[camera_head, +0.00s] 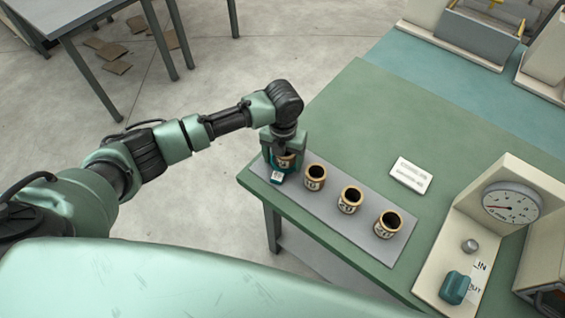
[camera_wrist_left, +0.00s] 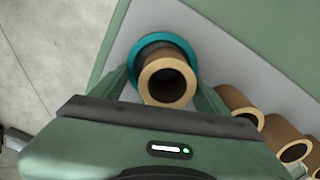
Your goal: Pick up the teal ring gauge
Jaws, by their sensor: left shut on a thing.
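The teal ring gauge (camera_head: 277,177) is at the near-left end of the grey strip, around the leftmost brown tube. In the left wrist view the teal ring (camera_wrist_left: 148,42) encircles the tube (camera_wrist_left: 168,80) below its open top; the tube hides part of the ring. My left gripper (camera_head: 284,152) points down over this tube. Its fingers (camera_wrist_left: 165,78) straddle the tube and are shut on the ring gauge. I cannot tell whether the ring is clear of the strip. My right gripper is not in view.
Three more labelled tubes (camera_head: 350,199) stand in a row to the right on the grey strip (camera_head: 329,217). A white label card (camera_head: 411,175) lies behind them. The green table's middle (camera_head: 370,120) is clear.

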